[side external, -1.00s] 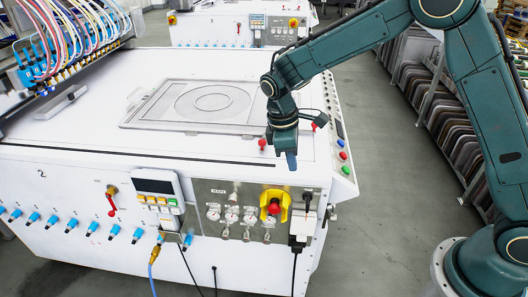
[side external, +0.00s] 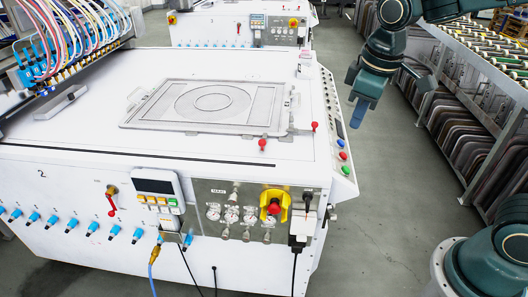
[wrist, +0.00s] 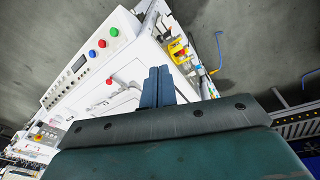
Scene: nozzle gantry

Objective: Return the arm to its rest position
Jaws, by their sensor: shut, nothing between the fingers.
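My gripper (side external: 358,117) hangs in the air over the floor, to the right of the white machine (side external: 70,125) in the side view. Its blue fingers point down and are closed together with nothing between them. In the wrist view the shut fingers (wrist: 158,84) show at the centre, with the machine's side panel (wrist: 95,60) beyond them. My arm is raised to the upper right in the side view, and its upper part is cut off by the picture edge.
A grey frame with a ring (side external: 212,103) lies on the machine top, with red-knobbed levers (side external: 262,144) beside it. A rack of panels (side external: 470,125) stands to the right. Grey floor (side external: 385,200) lies open between machine and rack.

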